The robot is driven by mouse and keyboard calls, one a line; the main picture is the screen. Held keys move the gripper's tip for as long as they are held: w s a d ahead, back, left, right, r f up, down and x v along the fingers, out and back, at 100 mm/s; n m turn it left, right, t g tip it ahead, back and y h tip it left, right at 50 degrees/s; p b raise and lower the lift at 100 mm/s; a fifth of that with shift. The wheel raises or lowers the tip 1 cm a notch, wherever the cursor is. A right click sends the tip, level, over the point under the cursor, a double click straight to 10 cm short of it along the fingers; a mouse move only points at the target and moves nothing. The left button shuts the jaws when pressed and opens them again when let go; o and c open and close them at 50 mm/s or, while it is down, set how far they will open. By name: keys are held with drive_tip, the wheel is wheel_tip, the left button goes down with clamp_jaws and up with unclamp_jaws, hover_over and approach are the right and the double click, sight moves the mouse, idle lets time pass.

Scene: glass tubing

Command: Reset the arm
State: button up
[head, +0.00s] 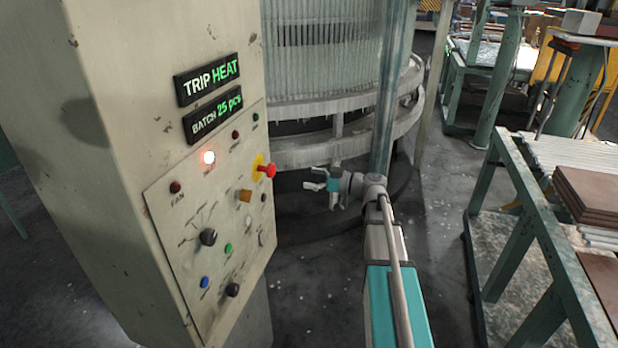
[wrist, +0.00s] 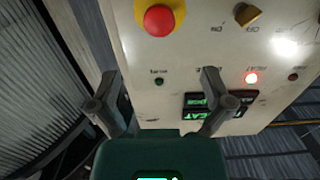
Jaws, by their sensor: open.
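My gripper (head: 318,183) is open and empty in the head view, with my arm stretched forward from the lower right. It is in the air to the right of the control panel (head: 168,230), apart from it. In the wrist view my gripper (wrist: 158,82) has its two fingers spread, with nothing between them. The panel shows beyond them, upside down. The red stop button on a yellow collar (wrist: 158,19) is at the top of that view; it also shows in the head view (head: 266,169).
The cabinet's displays read "TRIP HEAT" (head: 208,79) and "BATCH 25 pcs" (head: 213,114). A lamp (head: 209,157) glows below them. A round machine with glass tubes (head: 325,45) stands behind my gripper. A green-framed table (head: 545,215) with brown slabs (head: 592,195) is at right.

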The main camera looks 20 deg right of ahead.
drive_tip(key=s+a+f+m+g+h, duration=0.45)
drive_tip(key=s+a+f+g, duration=0.25)
drive_tip(key=s+a+f, duration=0.4)
drive_tip(key=s+f+m+g+h, duration=0.3)
drive_tip(key=s+f+m+h, duration=0.3)
drive_tip(key=s+h, duration=0.4)
drive_tip(key=shift+d+f+g, duration=0.2)
drive_tip(key=shift+f+g, duration=0.1)
drive_tip(key=shift+f, duration=0.5)
